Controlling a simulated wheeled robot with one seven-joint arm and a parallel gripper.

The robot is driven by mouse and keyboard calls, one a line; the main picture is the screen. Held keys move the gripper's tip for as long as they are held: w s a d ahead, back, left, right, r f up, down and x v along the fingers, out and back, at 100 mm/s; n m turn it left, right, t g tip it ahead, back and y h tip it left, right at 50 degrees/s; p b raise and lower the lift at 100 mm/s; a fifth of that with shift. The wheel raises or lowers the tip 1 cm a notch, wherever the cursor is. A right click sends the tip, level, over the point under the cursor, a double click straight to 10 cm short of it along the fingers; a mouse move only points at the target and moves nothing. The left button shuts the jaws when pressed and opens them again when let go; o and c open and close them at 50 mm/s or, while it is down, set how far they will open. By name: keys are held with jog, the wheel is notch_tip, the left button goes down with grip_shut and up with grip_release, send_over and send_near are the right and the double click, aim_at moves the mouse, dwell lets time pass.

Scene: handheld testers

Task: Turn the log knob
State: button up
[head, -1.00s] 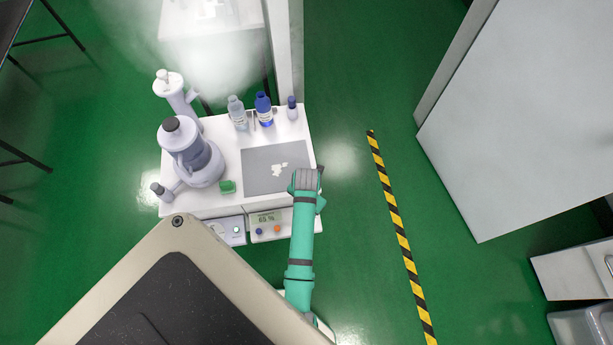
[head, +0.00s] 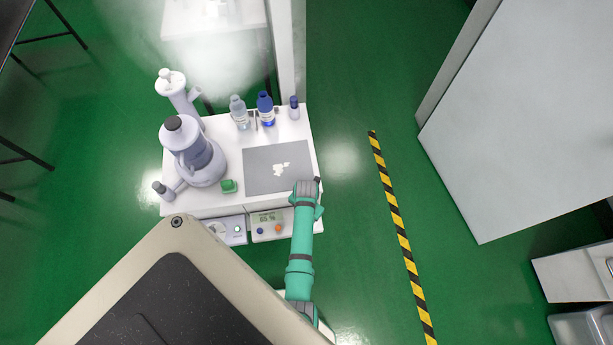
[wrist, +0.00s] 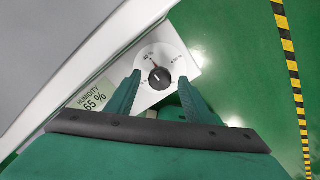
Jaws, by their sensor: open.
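The log knob is probably the small round black knob (wrist: 159,78) on a white dial panel in the wrist view, with a red pointer mark and printed scale around it. My open gripper (wrist: 160,83) has one finger left of the knob and the other right of it. The fingertips appear to flank it, and I cannot tell whether they touch it. A humidity readout (wrist: 92,97) showing 65 % lies left of the dial. In the head view my gripper (head: 307,190) is at the bench's front right corner and hides the knob.
The white bench (head: 228,119) carries a grey mat (head: 262,181) with pale pieces, a large grey vessel (head: 186,150), a green block (head: 228,187) and several bottles. A display unit (head: 268,226) sits at its front edge. Green floor is clear right of it, up to striped tape (head: 396,225).

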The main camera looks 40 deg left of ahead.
jog(key=shift+c, duration=0.6)
jog(key=c, duration=0.9)
